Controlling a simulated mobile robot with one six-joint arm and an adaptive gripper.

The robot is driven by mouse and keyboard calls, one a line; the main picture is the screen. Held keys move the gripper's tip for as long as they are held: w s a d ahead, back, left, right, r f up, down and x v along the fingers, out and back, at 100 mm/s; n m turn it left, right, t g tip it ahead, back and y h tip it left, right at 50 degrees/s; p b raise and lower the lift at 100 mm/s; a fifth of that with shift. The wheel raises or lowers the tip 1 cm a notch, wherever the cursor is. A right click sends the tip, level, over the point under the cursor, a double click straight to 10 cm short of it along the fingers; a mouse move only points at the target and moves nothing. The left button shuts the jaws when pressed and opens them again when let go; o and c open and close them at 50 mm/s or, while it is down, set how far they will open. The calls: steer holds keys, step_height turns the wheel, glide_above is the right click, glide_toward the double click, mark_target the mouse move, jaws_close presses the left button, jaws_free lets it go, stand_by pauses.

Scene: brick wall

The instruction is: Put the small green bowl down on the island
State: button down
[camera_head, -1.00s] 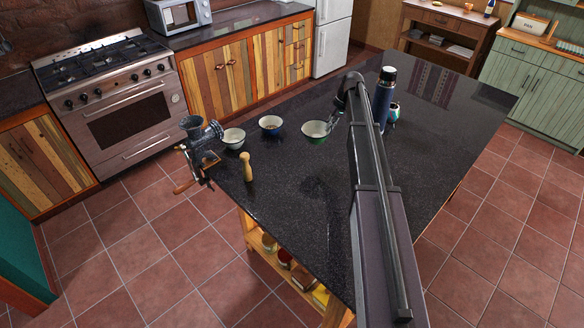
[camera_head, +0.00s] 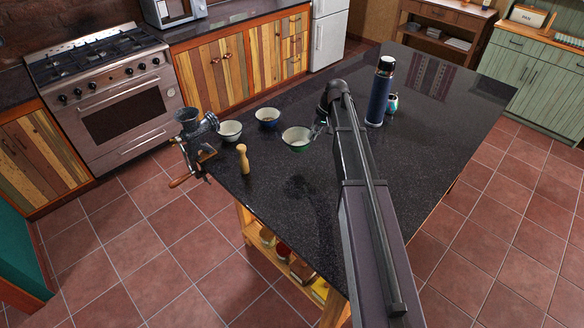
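The small green bowl (camera_head: 297,140), white inside with a green outside, is over the near-left part of the dark island (camera_head: 408,158). My gripper (camera_head: 317,131) is at the bowl's right rim and appears shut on it. The fingers are small and partly hidden by my arm. I cannot tell whether the bowl's base touches the island top or is slightly above it.
A blue bowl (camera_head: 267,117) and a pale bowl (camera_head: 230,131) stand left of the green bowl. A wooden pestle (camera_head: 243,158) and a meat grinder (camera_head: 192,135) are at the left edge. A dark blue flask (camera_head: 379,92) and a small cup (camera_head: 392,103) stand right of my arm.

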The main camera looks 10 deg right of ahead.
steer(key=s+a+f+m+t+b, duration=0.1)
steer(key=s+a+f+m+b, duration=0.2)
steer(key=s+a, duration=0.7)
steer(key=s+f+m, duration=0.1)
steer(key=s, duration=0.3)
steer(key=shift+s+a+t+b, duration=0.15)
steer(key=shift+a+t+b, duration=0.05)
steer(key=shift+t+b, duration=0.2)
steer(key=shift+f, duration=0.1)
steer(key=w+d, duration=0.2)
steer(key=w, duration=0.2)
steer(key=w+d+f+b, duration=0.1)
steer(key=w+d, duration=0.2)
steer(key=w, duration=0.1)
steer(key=w+d, duration=0.3)
steer(key=w, duration=0.1)
steer(key=shift+w+f, duration=0.15)
steer(key=shift+w+d, duration=0.15)
steer(key=shift+w, duration=0.1)
steer(key=shift+w+d+f+b, duration=0.2)
steer(key=shift+w+f+b, duration=0.1)
steer(key=shift+f+b, duration=1.55)
steer(key=shift+b, duration=0.15)
steer(key=shift+f, duration=0.15)
